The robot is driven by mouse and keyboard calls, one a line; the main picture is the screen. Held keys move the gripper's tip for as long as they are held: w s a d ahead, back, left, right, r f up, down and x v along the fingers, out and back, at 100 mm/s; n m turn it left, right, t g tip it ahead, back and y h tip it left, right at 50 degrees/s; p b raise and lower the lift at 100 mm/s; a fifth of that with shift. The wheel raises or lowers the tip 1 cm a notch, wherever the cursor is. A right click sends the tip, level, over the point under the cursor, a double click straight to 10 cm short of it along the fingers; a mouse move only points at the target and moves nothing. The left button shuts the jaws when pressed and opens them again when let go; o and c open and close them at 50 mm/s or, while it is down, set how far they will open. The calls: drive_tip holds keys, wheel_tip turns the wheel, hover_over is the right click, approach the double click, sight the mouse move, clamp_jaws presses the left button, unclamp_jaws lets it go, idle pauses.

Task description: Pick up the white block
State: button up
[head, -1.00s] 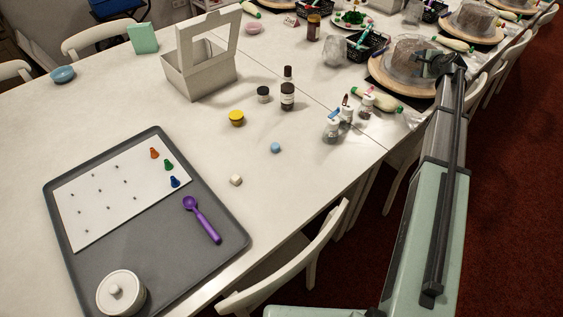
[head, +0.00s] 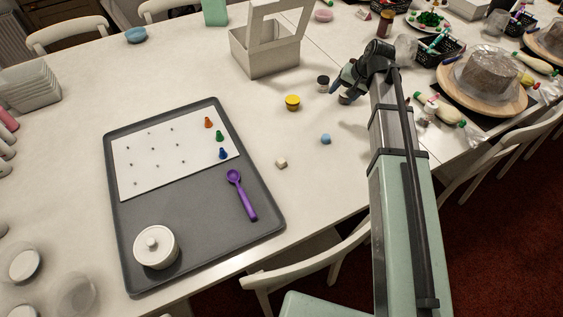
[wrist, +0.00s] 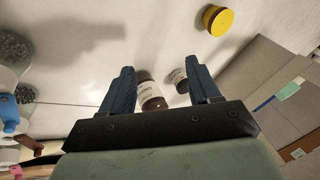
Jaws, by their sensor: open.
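The small white block (head: 281,163) lies on the white table, right of the grey tray and left of a small blue block (head: 326,139). My gripper (head: 342,83) is up and to the right of the white block, well apart from it, above the table near the small bottles. In the wrist view my gripper (wrist: 160,80) is open, with its two blue-grey fingers apart. A dark bottle with a pale label (wrist: 151,92) shows between the fingers, and I cannot tell how far below them it is. The white block does not show in the wrist view.
A grey tray (head: 205,262) holds a white card with pegs, a purple scoop (head: 241,194) and a lidded white pot (head: 156,246). A yellow tub (head: 292,102) and an open white box (head: 265,60) stand farther back. Table around the white block is clear.

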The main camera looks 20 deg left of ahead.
drive_tip(key=s+a+r+n+g+h, duration=0.1)
drive_tip(key=s+a+n+g+h, duration=0.1)
drive_tip(key=s+a+n, duration=0.65)
drive_tip(key=n+h, duration=0.2)
drive_tip(key=n, duration=0.1)
hover_over(281, 160)
drive_tip(key=shift+m+g, duration=0.25)
drive_tip(key=shift+g, duration=0.15)
drive_tip(key=f, duration=0.6)
drive_tip(key=shift+w+f, duration=0.25)
drive_tip(key=shift+f, duration=0.1)
drive_tip(key=shift+s+d+f, duration=0.1)
drive_tip(key=shift+s+f, duration=0.05)
drive_tip(key=shift+f, duration=1.2)
drive_tip(key=shift+s+f, duration=0.15)
drive_tip(key=shift+f, duration=1.15)
drive_tip(key=c, duration=1.1)
drive_tip(key=shift+r, duration=0.15)
